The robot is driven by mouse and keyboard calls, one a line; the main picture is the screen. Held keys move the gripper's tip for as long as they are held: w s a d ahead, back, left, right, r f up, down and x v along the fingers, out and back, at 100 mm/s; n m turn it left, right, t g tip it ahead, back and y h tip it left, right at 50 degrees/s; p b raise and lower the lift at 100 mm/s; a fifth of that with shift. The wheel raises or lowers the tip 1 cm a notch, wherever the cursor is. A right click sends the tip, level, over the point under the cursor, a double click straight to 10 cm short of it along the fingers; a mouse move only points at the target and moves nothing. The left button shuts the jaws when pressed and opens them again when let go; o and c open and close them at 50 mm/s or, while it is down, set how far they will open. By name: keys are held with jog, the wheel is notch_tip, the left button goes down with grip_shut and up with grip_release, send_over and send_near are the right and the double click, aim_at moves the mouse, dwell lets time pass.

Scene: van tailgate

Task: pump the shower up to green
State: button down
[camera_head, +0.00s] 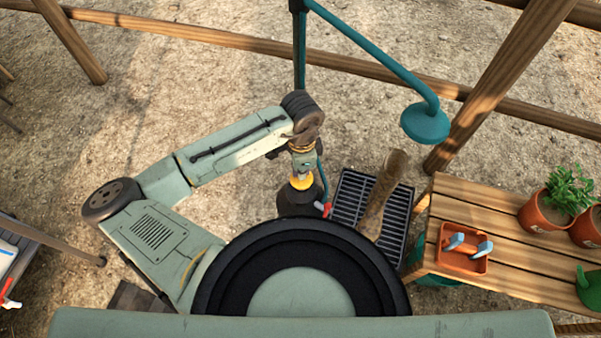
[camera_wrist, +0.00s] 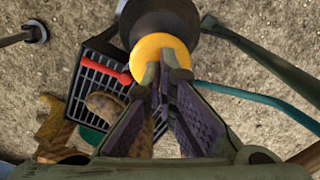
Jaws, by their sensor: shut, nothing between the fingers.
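The shower has a teal pipe (camera_head: 370,48) and a round teal shower head (camera_head: 425,123). Its dark pressure tank (camera_head: 296,203) stands low on the ground, with a yellow round top (camera_head: 302,182). In the wrist view the yellow top (camera_wrist: 150,45) sits on the dark tank (camera_wrist: 160,18). My gripper (camera_wrist: 163,62) is shut and empty, pointing down with its fingertips over the yellow top; I cannot tell whether they touch it. A red lever (camera_head: 325,209) is beside the tank, and also shows in the wrist view (camera_wrist: 102,65). No gauge or green mark is visible.
A dark grate (camera_head: 347,197) with a brown boot (camera_head: 385,190) lies right of the tank. A teal hose (camera_wrist: 250,96) runs beside it. A wooden bench (camera_head: 470,205) at right holds an orange tray (camera_head: 455,262) and potted plants (camera_head: 560,195). Wooden posts stand behind.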

jog(key=shift+f+b, duration=0.5)
jog(key=shift+f, duration=0.45)
jog(key=shift+r, duration=0.15)
notch_tip(320, 180, up, 5)
jog(key=p, duration=0.5)
jog(key=shift+r, duration=0.2)
jog(key=shift+f, duration=0.1)
